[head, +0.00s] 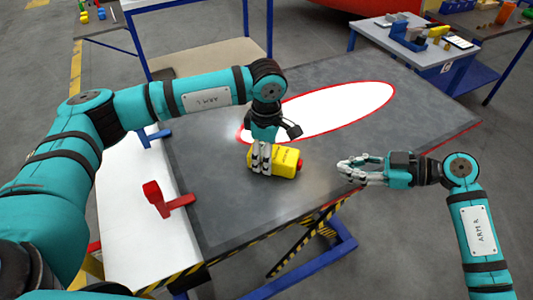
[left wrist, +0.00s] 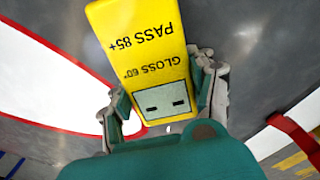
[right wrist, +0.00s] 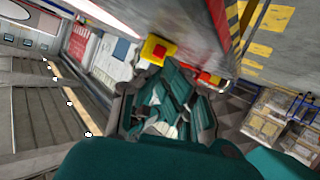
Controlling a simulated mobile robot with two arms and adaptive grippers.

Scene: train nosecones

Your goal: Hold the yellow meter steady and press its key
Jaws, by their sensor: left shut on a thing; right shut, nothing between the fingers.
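The yellow meter (head: 287,158) lies on the dark grey table top, its red key (head: 300,163) at the right end. My left gripper (head: 260,160) is shut on the meter from above, near its left end. In the left wrist view the meter (left wrist: 150,60) sits between the fingers, its lettering upside down and its display showing two dashes; the key is out of that view. My right gripper (head: 345,168) is shut and empty, to the right of the key and apart from it, pointing left. The right wrist view shows a yellow-and-red block (right wrist: 158,48), apparently the meter's key end.
A white oval with a red rim (head: 345,108) lies flat on the table behind the meter. A red bracket (head: 165,200) stands on the white side surface at left. A blue-legged table (head: 425,60) with tools is at back right.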

